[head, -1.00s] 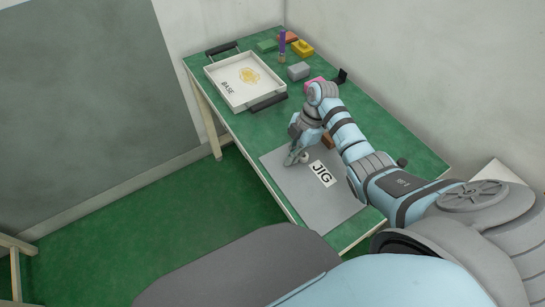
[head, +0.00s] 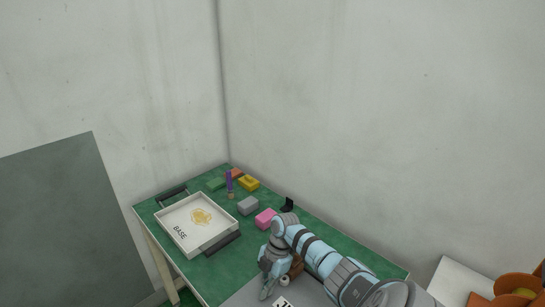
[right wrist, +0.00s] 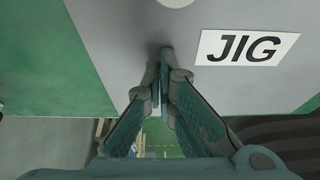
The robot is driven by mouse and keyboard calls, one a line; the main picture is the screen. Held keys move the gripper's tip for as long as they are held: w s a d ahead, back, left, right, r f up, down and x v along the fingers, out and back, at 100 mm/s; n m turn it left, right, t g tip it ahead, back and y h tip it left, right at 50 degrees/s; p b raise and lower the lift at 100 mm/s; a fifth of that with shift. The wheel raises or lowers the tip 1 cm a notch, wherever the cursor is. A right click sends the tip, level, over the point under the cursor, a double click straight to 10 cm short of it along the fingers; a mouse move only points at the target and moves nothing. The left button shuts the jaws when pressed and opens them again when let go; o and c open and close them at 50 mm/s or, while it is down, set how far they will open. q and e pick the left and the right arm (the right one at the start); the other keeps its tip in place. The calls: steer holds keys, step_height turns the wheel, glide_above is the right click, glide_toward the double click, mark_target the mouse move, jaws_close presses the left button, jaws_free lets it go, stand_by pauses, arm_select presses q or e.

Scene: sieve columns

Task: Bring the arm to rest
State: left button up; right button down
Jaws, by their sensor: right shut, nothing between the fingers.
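My right arm reaches over the green table from the lower right in the head view. My right gripper (head: 265,294) points down over the grey jig mat (head: 240,297). In the right wrist view its fingers (right wrist: 164,60) are together and empty, above the mat (right wrist: 230,90) and left of the "JIG" label (right wrist: 247,47). A small white round thing (head: 285,281) is beside the gripper. My left gripper is not in view.
A white tray marked BASE (head: 180,234) is on the left of the table. Grey (head: 248,205) and pink (head: 265,219) blocks lie nearer the arm. Walls stand behind.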

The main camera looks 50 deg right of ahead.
steer(key=v, duration=1)
steer(key=shift+r, duration=0.2)
steer(key=shift+a+r, duration=0.1)
steer(key=shift+a, duration=0.05)
